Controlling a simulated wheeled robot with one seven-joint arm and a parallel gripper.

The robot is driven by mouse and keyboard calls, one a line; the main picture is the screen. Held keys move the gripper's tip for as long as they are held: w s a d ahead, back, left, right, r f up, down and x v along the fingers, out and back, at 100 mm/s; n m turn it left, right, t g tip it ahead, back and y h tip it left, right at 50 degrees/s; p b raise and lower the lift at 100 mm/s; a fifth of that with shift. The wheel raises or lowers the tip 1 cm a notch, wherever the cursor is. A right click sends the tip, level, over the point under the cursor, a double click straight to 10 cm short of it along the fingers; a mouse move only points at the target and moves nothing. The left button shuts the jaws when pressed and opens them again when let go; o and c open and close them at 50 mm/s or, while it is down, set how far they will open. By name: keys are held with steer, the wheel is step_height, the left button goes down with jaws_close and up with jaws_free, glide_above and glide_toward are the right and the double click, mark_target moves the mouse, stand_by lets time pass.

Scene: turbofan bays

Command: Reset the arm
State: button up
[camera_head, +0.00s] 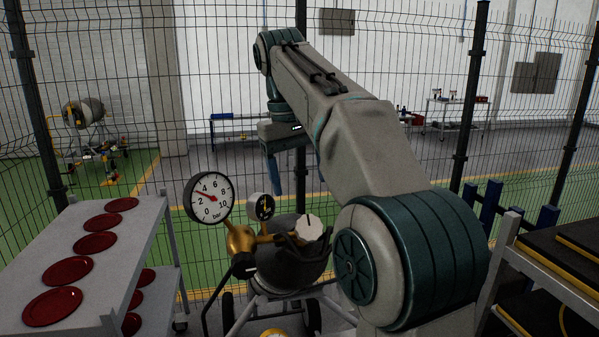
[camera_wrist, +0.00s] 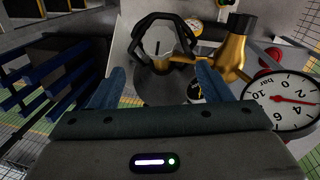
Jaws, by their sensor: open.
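My arm (camera_head: 345,130) reaches up and forward from the lower right of the head view, bends at the top, and its end hangs down. My gripper (camera_head: 288,186) points downward with its two blue fingers apart and nothing between them. It is above and behind the dark pressure vessel (camera_head: 285,268) in the picture. In the wrist view my gripper (camera_wrist: 161,68) is also open and empty, with the vessel and a black ring-shaped handle (camera_wrist: 140,38) showing beyond the fingers.
A large dial gauge (camera_head: 210,198) on brass fittings and a smaller gauge (camera_head: 261,206) stand near the vessel. A grey shelf cart (camera_head: 130,245) with several red discs is at left. A dark-topped rack (camera_head: 560,250) is at right. A wire fence (camera_head: 400,40) stands behind.

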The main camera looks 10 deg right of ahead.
steer(key=s+d+f+t, duration=0.1)
steer(key=s+f+t, duration=0.1)
steer(key=s+f, duration=0.8)
steer(key=s+f+m+t+y+b, duration=0.1)
steer(key=s+f, duration=0.9)
steer(key=f, duration=0.6)
steer(key=shift+s+d+f+m+t+y, duration=0.15)
steer(key=shift+s+d+m+t+y, duration=0.15)
steer(key=shift+d+t, duration=0.1)
